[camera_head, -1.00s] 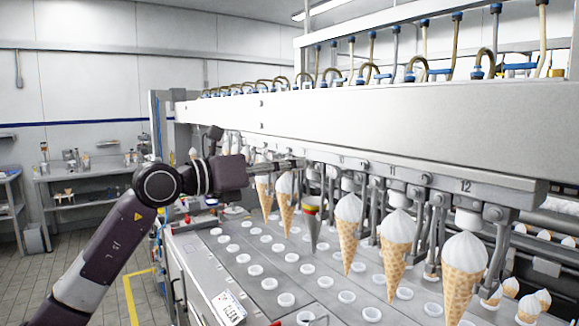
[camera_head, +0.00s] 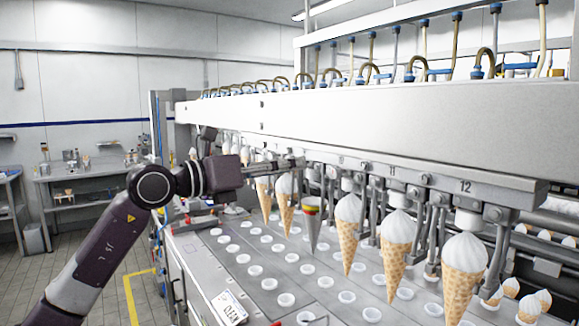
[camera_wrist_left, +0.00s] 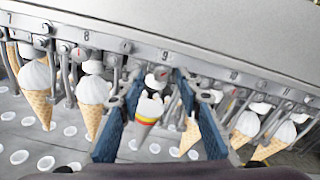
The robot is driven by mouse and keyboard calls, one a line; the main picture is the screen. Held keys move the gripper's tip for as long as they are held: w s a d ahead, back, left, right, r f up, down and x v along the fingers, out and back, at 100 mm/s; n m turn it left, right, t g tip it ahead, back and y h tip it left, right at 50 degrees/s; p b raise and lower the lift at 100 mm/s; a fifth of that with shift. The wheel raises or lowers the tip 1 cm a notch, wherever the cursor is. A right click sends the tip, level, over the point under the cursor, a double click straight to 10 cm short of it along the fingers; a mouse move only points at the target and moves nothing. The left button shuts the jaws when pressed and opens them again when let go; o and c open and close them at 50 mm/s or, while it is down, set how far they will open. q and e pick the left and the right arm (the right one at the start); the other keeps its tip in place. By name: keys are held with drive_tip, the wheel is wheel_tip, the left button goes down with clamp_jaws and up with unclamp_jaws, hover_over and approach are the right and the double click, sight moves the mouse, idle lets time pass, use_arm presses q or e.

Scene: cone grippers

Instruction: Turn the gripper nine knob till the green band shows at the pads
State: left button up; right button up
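A grey test cone (camera_head: 312,230) with red, yellow and green bands hangs point down under the row of cone grippers; it also shows in the left wrist view (camera_wrist_left: 146,122). Its bands sit near its top; I cannot tell which one lines up with the pads. My left gripper (camera_head: 302,163) reaches in at the rail. In the wrist view its blue fingers (camera_wrist_left: 158,82) stand apart, with small fittings seen between the tips. Contact with the knob is unclear. My right gripper is not in view.
Ice cream cones (camera_head: 397,240) hang on both sides of the test cone. The long rail (camera_head: 380,120) runs above them. A steel deck (camera_head: 300,275) with rows of white-rimmed holes lies below. A side bench (camera_head: 85,175) stands at the far left.

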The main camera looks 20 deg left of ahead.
use_arm(q)
drive_tip(key=v, duration=1.1)
drive_tip(key=shift+s, duration=0.1)
idle(0.4)
